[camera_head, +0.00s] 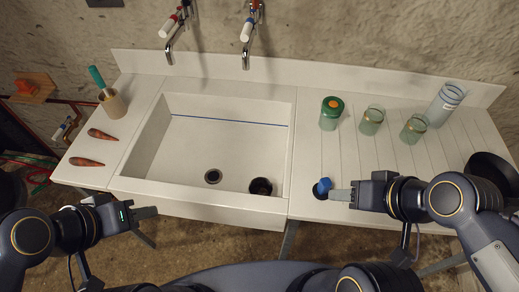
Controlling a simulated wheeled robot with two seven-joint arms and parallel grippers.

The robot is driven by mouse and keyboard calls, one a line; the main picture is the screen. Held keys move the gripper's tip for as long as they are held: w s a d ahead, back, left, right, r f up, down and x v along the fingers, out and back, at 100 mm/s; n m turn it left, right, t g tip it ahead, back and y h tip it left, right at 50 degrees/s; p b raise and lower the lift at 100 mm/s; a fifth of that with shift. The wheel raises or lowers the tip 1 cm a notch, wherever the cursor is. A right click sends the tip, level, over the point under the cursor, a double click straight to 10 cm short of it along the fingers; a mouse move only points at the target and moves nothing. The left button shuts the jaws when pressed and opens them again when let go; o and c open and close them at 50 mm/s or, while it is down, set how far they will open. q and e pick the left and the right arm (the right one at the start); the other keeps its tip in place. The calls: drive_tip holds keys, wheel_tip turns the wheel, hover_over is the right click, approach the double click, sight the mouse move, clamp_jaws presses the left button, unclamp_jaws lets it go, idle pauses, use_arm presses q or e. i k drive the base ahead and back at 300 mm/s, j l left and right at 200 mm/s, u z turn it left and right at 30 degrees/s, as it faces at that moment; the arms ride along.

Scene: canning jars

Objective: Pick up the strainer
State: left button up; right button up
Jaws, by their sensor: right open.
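A small dark round piece with a blue knob (324,185) sits on the counter right of the sink; it may be the strainer. My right gripper (338,194) is open, its fingertips just right of the blue knob; whether they touch it is unclear. A dark, cup-like round thing (261,186) also lies in the sink's front right corner; I cannot tell which one is the strainer. My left gripper (150,212) is in front of the sink's lower left edge, away from both. I see nothing in it and cannot judge its opening.
The white sink (190,142) has a drain (213,176) and two taps above. A green-lidded jar (331,113), glass jars (371,120) and a tall container (445,103) stand on the right counter. A dark pan (492,172) is far right.

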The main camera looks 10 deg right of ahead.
sight(258, 186)
drive_tip(key=z, duration=0.8)
drive_tip(key=k+j+z, duration=0.15)
drive_tip(key=j+z, duration=0.3)
drive_tip(key=k+j+z, duration=0.2)
drive_tip(key=z, duration=0.2)
drive_tip(key=k+j+z, duration=0.25)
drive_tip(key=z, duration=0.2)
drive_tip(key=i+j, duration=0.1)
drive_tip(key=i, duration=0.15)
